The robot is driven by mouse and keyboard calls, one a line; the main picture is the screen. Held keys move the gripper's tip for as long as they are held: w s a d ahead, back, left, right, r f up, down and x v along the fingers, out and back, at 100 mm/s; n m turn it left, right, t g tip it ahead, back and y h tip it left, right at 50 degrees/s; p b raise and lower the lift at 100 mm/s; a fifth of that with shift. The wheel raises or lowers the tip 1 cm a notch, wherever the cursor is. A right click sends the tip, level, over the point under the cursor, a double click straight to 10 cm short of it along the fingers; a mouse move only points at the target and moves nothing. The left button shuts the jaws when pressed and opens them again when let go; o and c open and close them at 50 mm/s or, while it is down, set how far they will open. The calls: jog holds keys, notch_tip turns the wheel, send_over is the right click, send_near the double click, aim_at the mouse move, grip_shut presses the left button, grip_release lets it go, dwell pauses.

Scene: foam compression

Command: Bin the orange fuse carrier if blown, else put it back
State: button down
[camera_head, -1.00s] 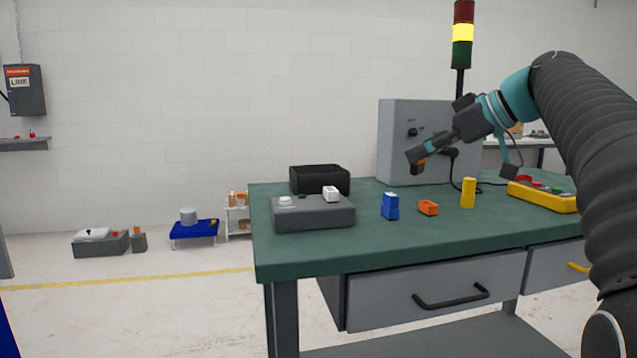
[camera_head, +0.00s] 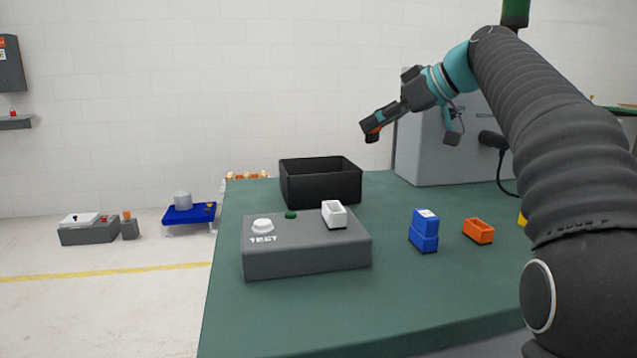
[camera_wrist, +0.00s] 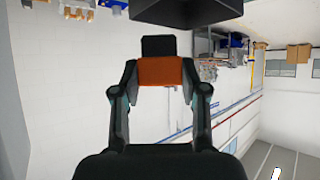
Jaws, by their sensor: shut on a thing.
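My gripper (camera_head: 371,130) is shut on the orange fuse carrier (camera_wrist: 160,71), which shows between the fingers in the wrist view with a dark block at its far end. In the head view only a bit of orange shows at the fingertips, raised high above the table. An orange open holder (camera_head: 478,231) stands empty on the green table. A black open bin (camera_head: 320,188) stands at the table's back left, below and left of my gripper. Whether the fuse is blown cannot be told.
A grey tester (camera_head: 306,256) marked TEST has a white button, a small green lamp and a white socket (camera_head: 334,214). A blue carrier in its holder (camera_head: 424,231) stands right of it. A grey cabinet (camera_head: 440,150) with a cable stands behind. The front of the table is clear.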

jog(key=w+a+f, duration=0.1)
jog(key=w+a, duration=0.2)
jog(key=a, duration=0.7)
jog(key=shift+n+g, duration=0.3)
jog(key=f+b, duration=0.1)
jog(key=f, duration=0.1)
jog(key=f+b, duration=0.1)
jog(key=f, duration=0.1)
jog(key=f+b, duration=0.1)
jog(key=f, duration=0.1)
jog(key=shift+d+b, duration=0.25)
jog(key=shift+b, duration=0.05)
jog(key=shift+r, duration=0.1)
jog(key=c, duration=0.5)
grip_release()
jog(key=v, duration=1.2)
jog(key=shift+d, duration=0.15)
jog(key=shift+d, duration=0.1)
